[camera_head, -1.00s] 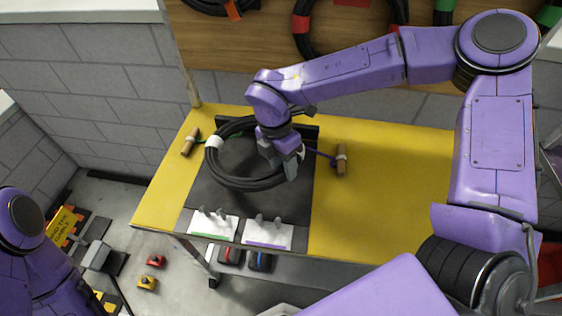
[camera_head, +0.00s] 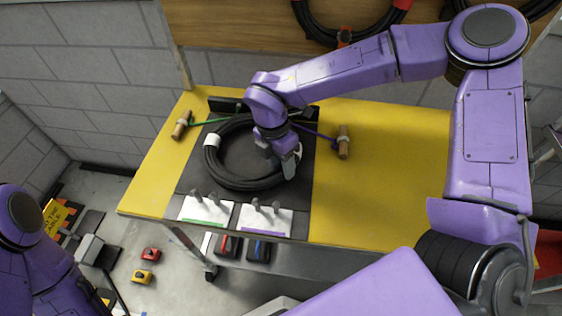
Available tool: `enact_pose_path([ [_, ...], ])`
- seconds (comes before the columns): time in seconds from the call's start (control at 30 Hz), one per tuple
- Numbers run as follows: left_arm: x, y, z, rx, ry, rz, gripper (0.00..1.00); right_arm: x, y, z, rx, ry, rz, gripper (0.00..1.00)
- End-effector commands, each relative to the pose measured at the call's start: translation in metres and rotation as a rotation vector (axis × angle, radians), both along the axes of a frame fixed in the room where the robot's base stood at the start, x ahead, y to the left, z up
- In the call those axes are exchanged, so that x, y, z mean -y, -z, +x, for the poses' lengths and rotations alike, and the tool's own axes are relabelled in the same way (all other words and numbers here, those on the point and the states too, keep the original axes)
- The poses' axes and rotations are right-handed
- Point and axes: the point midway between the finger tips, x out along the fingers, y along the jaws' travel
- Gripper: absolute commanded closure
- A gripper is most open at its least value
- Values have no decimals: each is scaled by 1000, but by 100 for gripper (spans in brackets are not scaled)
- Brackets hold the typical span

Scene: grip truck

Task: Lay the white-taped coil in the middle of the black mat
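The white-taped coil (camera_head: 229,183) is a black cable ring with a white tape band at its left side. It lies on or just above the black mat (camera_head: 300,190) on the yellow table; I cannot tell if it touches. My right gripper (camera_head: 289,168) points down at the coil's right side. Its fingers are at the cable there and seem to be around it, but the fingertips are partly hidden, so its grip is unclear. My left arm (camera_head: 30,235) shows at the lower left, and its gripper is out of view.
Two wooden toggles, left (camera_head: 181,125) and right (camera_head: 343,142), with green and purple cords lie beside the mat. Two white plates with pegs (camera_head: 206,210) (camera_head: 264,219) stand along its front edge. The yellow table top (camera_head: 390,180) is clear at right. Other coils hang behind.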

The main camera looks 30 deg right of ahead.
Motion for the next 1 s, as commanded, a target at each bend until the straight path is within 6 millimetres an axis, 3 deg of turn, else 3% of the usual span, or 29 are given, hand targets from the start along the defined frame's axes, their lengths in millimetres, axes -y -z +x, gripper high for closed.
enact_pose_path([
  [0.03,0,0,0,0,0,0,28,0,1,0,-2,0,-1,38],
  [0.07,0,0,0,0,0,0,28,0,1,0,-2,0,-1,29],
  [0.43,0,2,0,0,0,0,28,0,-5,1,-2,0,-2,28],
  [0.8,0,13,0,0,0,0,28,-6,-85,16,1,0,-1,28],
  [1.0,0,14,0,0,0,0,28,-7,-102,19,-2,-1,-1,28],
])
